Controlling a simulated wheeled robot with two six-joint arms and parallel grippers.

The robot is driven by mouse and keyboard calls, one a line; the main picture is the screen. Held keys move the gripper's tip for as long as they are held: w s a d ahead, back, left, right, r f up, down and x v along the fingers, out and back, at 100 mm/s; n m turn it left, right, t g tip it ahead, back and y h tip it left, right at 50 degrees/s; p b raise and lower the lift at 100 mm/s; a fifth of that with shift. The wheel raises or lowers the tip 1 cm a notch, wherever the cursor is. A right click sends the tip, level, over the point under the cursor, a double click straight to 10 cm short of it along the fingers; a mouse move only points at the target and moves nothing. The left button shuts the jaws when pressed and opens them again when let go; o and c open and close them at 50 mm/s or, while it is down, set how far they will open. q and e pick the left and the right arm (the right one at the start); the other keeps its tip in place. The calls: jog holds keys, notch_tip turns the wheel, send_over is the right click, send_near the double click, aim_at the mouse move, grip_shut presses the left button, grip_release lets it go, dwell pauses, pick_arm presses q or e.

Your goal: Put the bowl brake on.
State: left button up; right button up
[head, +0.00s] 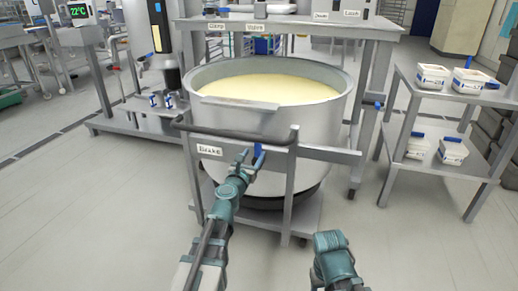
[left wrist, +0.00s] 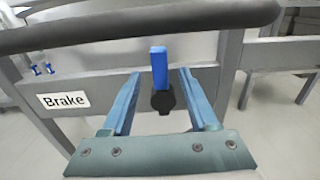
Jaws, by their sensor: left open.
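The bowl (head: 270,110) is a large steel vessel filled with pale yellow dough or batter, standing in a wheeled frame. A white label reading "Brake" (head: 209,150) is on the frame's front plate, and it also shows in the left wrist view (left wrist: 63,100). The brake lever (left wrist: 159,68) has a blue handle on a black hub and points upright. My left gripper (left wrist: 157,75) is open, with a finger on each side of the blue handle and gaps between. In the head view my left gripper (head: 250,157) is at the plate. My right arm shows at the bottom, its fingertips not visible.
A dark push bar (head: 235,135) runs across the frame above the lever, close to my left gripper. A steel shelf cart (head: 455,97) with several white tubs stands at the right. The floor in front is clear.

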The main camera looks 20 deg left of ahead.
aim_at(257, 149)
pick_arm(q)
jog(key=w, duration=0.4)
jog(key=shift+w, duration=0.15)
jog(key=shift+d, duration=0.1)
grip_shut()
dwell(1.1)
